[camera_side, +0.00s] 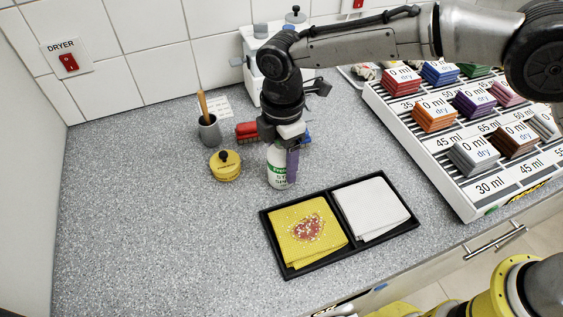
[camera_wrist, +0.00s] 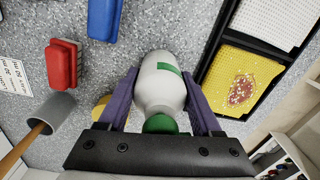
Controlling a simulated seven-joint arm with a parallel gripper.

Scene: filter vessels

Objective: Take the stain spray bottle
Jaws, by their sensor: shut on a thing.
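The stain spray bottle (camera_side: 278,170) is white with a green label and stands upright, at or just above the grey counter, behind the black tray. In the wrist view the bottle (camera_wrist: 160,85) shows its white body and green cap between two purple fingers. My gripper (camera_side: 287,156) is shut on the bottle near its top, one finger on each side. In the wrist view my gripper (camera_wrist: 162,95) has both fingers against the bottle's sides. The bottle's top is hidden by the gripper in the side view. I cannot tell whether its base touches the counter.
A black tray (camera_side: 291,272) holds a stained yellow cloth (camera_side: 300,245) and a white cloth (camera_side: 370,208). A yellow round container (camera_side: 225,167), a grey cup (camera_side: 209,133) and red (camera_wrist: 61,66) and blue (camera_wrist: 103,18) brushes are near. A rack (camera_side: 459,203) of folded cloths stands right. The left counter is clear.

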